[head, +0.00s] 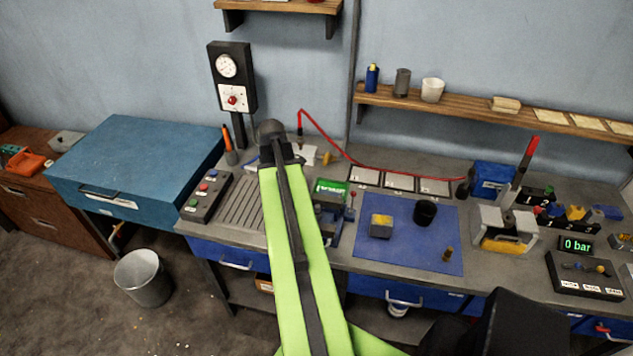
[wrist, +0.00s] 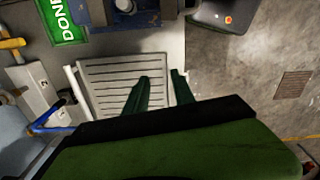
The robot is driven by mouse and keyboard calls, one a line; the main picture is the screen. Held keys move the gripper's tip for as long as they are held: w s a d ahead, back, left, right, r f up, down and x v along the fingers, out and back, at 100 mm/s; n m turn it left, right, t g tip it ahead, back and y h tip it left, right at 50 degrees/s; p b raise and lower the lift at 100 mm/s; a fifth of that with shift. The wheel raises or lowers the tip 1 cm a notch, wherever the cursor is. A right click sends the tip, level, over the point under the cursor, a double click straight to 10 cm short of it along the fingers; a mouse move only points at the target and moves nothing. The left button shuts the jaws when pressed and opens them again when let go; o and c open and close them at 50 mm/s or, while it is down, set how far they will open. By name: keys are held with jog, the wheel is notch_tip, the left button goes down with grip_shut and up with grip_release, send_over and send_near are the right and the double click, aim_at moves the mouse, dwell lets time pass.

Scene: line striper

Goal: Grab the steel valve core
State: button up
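I cannot pick out the steel valve core for certain in either view. In the wrist view my gripper (wrist: 160,76) shows two dark green fingers standing apart, with nothing visible between them. They are above a grey slatted tray (wrist: 105,82), whose near part is hidden by my gripper body. The slatted tray (head: 240,205) also shows in the head view, left of my green arm. My arm hides part of the bench there, and the fingertips cannot be made out in that view.
A green DONE tray (wrist: 62,20) is at the wrist view's upper left. A blue mat (head: 395,255) holds a yellow-topped block (head: 381,226), a black cup (head: 425,213) and a small brass-coloured piece (head: 447,254). A button box (head: 207,195) and blue case (head: 135,160) stand left.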

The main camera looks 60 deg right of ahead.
notch_tip(320, 180, up, 9)
jog(key=n+p, duration=0.2)
jog(key=p, duration=0.4)
send_over(318, 206)
jog(key=f+b, duration=1.2)
jog(key=b, duration=0.1)
jog(key=shift+w+a+f, duration=0.1)
jog(key=shift+w+f, duration=0.1)
jog(key=shift+f, duration=0.2)
jog(key=shift+r, duration=0.1)
notch_tip(318, 206, down, 6)
jog(key=b, duration=0.5)
jog(key=shift+s+r+b, duration=0.15)
jog(key=shift+r+b, duration=0.1)
jog(key=shift+b, duration=0.05)
jog(key=shift+r, duration=0.2)
jog(key=shift+c, duration=0.4)
grip_shut()
